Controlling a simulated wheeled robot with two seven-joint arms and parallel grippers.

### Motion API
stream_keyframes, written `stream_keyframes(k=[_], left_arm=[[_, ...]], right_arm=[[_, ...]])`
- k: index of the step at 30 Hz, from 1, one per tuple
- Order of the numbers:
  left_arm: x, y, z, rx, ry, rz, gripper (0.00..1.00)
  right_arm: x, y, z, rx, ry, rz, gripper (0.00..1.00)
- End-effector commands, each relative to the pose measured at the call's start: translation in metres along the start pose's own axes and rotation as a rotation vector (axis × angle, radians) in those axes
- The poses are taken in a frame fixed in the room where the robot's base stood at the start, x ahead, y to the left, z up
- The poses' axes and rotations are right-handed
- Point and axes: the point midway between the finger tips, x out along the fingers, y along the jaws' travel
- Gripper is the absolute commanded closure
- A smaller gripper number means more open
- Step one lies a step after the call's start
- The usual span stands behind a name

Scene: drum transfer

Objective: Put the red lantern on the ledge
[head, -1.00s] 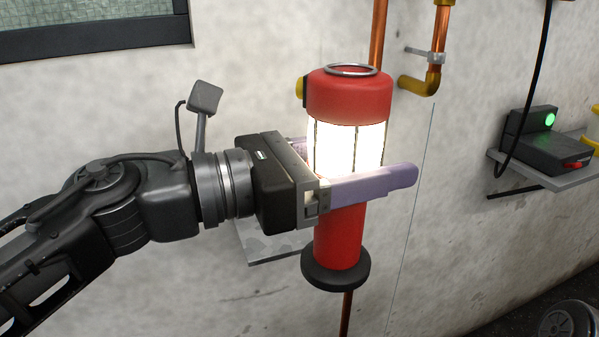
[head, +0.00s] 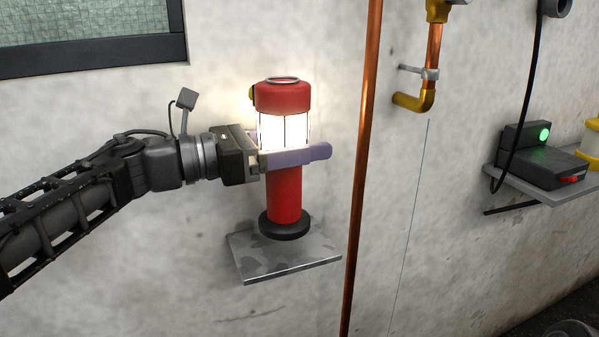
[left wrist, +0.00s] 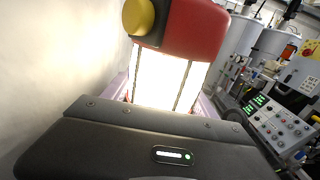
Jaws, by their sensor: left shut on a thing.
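The red lantern (head: 284,195) is upright, with a lit white middle, a metal ring on top and a black round base. In the head view my left gripper (head: 295,156) is shut on it around the lower edge of the lit part. The grey metal ledge (head: 320,257) juts from the wall below. The lantern's base appears over the ledge's back part; I cannot tell whether it touches. In the left wrist view the lantern's red cap (left wrist: 190,28) and yellow knob (left wrist: 139,16) show close ahead. My right gripper is not in view.
A vertical copper pipe (head: 361,170) runs just right of the ledge. A second pipe with a brass elbow (head: 415,100) is farther right. A shelf (head: 540,188) with a black device (head: 540,158) is on the right. A window (head: 85,30) is at upper left.

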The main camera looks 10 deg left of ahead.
Motion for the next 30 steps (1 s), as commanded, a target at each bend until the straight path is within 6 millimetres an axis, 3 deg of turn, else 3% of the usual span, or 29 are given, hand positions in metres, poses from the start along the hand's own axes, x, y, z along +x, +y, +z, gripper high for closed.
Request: stream_keyframes(k=[13, 22, 30], left_arm=[[0.0, -0.001, -0.005, 0.001, -0.004, 0.0, 1.0], [0.0, 0.0, -0.041, 0.0, -0.004, 0.0, 1.0], [0.0, 0.003, -0.043, 0.001, -0.004, -0.001, 1.0]], right_arm=[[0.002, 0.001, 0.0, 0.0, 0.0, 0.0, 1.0], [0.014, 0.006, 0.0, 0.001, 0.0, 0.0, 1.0], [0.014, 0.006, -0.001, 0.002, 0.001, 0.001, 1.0]])
